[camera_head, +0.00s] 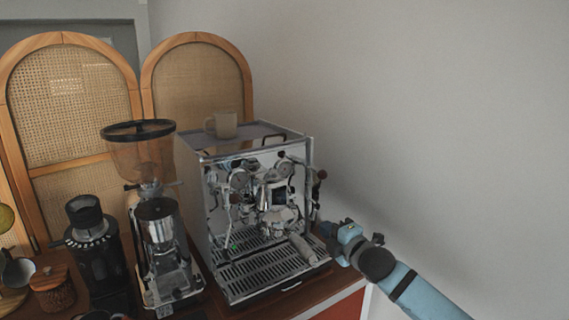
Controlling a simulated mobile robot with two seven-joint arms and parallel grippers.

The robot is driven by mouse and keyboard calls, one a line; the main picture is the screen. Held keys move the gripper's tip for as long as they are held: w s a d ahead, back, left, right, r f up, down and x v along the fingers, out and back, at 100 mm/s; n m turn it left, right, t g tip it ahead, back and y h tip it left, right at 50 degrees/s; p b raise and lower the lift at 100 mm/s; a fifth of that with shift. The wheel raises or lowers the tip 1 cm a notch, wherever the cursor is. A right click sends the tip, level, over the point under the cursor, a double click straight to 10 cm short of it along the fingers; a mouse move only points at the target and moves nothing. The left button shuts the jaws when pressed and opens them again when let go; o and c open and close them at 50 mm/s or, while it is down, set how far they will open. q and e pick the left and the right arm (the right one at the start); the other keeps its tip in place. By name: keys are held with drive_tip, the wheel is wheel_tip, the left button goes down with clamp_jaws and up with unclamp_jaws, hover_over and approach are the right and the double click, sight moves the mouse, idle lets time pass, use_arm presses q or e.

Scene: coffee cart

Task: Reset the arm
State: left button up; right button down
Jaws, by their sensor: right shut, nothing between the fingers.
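My right arm, light blue with dark joints, comes in from the lower right. My right gripper (328,229) is at its end, beside the right side of the espresso machine (213,215). It is shut and holds nothing. It is small in the picture, and I cannot tell whether it touches the machine. My left gripper is not in view.
A mug (226,125) stands on the machine's top. A grinder (161,222) with a brown hopper and a smaller black grinder (91,245) stand to the left. A wooden jar (53,289) is at lower left. Free space lies to the right, before the bare wall.

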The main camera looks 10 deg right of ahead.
drive_tip(key=shift+s, duration=0.2)
drive_tip(key=s+a+f+m+g+h+p, duration=0.1)
drive_tip(key=s+a+f+m+g+p, duration=0.15)
drive_tip(key=s+f+m, duration=0.45)
drive_tip(key=s+a+f+m+g+p, duration=0.1)
drive_tip(key=s+a+f+m+p, duration=0.2)
drive_tip(key=s+f, duration=0.75)
drive_tip(key=s+f+m+g+h+p, duration=0.1)
drive_tip(key=s+f+m+p, duration=0.1)
drive_tip(key=s, duration=0.8)
drive_tip(key=s+f+m+g+h+p, duration=0.1)
drive_tip(key=s+f+m, duration=0.3)
drive_tip(key=s+m, duration=0.3)
drive_tip(key=s, duration=0.4)
drive_tip(key=shift+a+f+p, duration=0.3)
drive_tip(key=shift+a+p, duration=0.05)
drive_tip(key=shift+g, duration=0.25)
